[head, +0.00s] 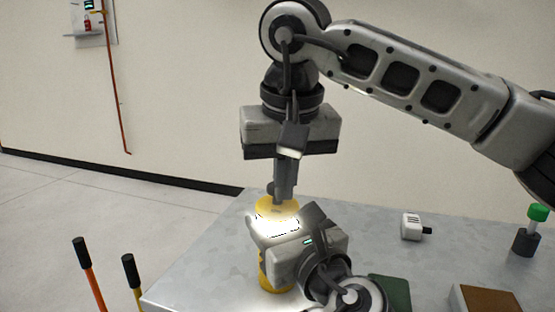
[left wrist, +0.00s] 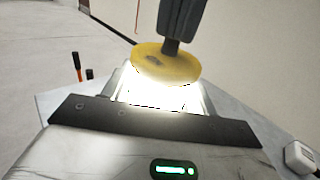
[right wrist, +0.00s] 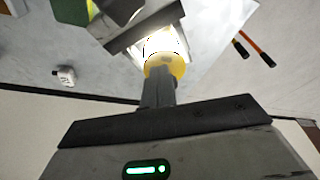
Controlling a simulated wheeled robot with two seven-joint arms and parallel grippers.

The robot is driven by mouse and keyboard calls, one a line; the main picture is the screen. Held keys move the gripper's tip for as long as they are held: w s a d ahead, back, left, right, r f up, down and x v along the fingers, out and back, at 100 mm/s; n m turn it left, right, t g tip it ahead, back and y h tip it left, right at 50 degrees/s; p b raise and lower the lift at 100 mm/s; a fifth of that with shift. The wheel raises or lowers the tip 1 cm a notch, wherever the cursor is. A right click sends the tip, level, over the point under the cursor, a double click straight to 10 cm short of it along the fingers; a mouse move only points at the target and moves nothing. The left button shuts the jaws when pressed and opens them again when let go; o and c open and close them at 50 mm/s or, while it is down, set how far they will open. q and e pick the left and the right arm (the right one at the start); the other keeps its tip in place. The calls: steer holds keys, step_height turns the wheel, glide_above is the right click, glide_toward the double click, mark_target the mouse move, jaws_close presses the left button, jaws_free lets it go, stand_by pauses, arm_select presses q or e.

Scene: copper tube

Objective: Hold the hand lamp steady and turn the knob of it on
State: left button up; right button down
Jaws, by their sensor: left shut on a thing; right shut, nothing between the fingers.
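The yellow hand lamp (head: 277,208) stands upright near the table's left side, and its middle section glows bright white. Its yellow cap also shows in the left wrist view (left wrist: 165,66) and the right wrist view (right wrist: 170,62). My left gripper (head: 272,238) is shut around the lamp's glowing middle from the near side; the glare hides its fingertips. My right gripper (head: 280,198) points straight down with its fingers shut together and empty, the tips at the top of the cap. I cannot make out the knob clearly; the fingers cover part of the cap top.
The grey metal table (head: 370,228) is clear around the lamp. A small white device (head: 411,226) lies to the right, with a green-topped item (head: 537,215) farther right. A brown-topped box (head: 484,300) is at the front right. Two dark-tipped handles (head: 88,270) rise left of the table.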

steer(key=shift+a, duration=0.35)
steer(key=shift+s, duration=0.4)
step_height(320, 180, up, 6)
stand_by(0.5)
arm_select(q)
steer(key=o, duration=1.2)
steer(key=shift+o, duration=0.2)
